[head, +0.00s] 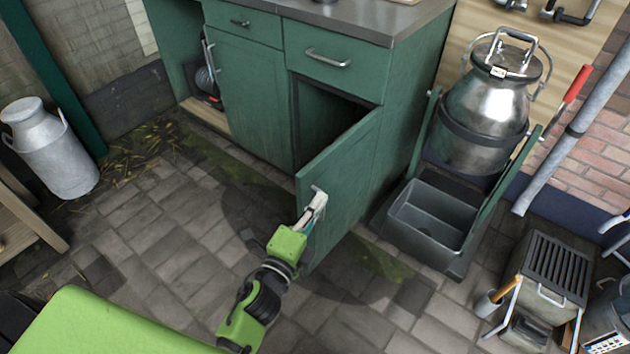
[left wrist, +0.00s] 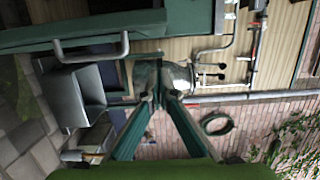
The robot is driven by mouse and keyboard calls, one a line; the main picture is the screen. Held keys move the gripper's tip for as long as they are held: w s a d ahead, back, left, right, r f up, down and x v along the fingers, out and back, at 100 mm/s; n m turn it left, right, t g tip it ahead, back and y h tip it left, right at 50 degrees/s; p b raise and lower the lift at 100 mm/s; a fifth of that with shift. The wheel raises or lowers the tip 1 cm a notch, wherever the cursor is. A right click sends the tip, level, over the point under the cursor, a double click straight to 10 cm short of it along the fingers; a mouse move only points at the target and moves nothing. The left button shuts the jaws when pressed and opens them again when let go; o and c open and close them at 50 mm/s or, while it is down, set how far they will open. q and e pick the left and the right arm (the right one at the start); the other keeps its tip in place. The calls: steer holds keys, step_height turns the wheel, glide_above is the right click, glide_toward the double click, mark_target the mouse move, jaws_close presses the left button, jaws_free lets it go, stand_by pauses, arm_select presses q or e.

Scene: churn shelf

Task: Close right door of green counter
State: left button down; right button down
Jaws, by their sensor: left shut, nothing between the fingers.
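The green counter (head: 245,90) stands at the back in the head view. Its right door (head: 348,180) is partly open, swung outward from its right side, with a dark opening (head: 318,108) behind it. A metal handle (head: 314,188) is on the door's outer face near its free edge. My left gripper (head: 318,200) is shut and empty, its fingertips at or close to this handle; I cannot tell whether they touch. In the left wrist view, a green panel (left wrist: 100,25) with a bar handle (left wrist: 92,47) crosses the upper left. My right gripper is not in view.
A dark sink-like bin (head: 432,215) and a metal milk churn (head: 487,110) stand right of the counter. A grated metal box (head: 555,270) is at the lower right. Another churn (head: 48,148) stands at far left. Paved floor (head: 170,235) is clear in front.

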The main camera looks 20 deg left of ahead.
mark_target(313, 180)
arm_select(q)
steer(key=shift+w+a, duration=0.5)
steer(key=shift+w, duration=0.55)
steer(key=shift+w+a, duration=0.5)
steer(key=shift+w, duration=0.6)
steer(key=shift+w+a, duration=0.5)
steer(key=shift+w, duration=0.55)
steer(key=shift+a, duration=0.1)
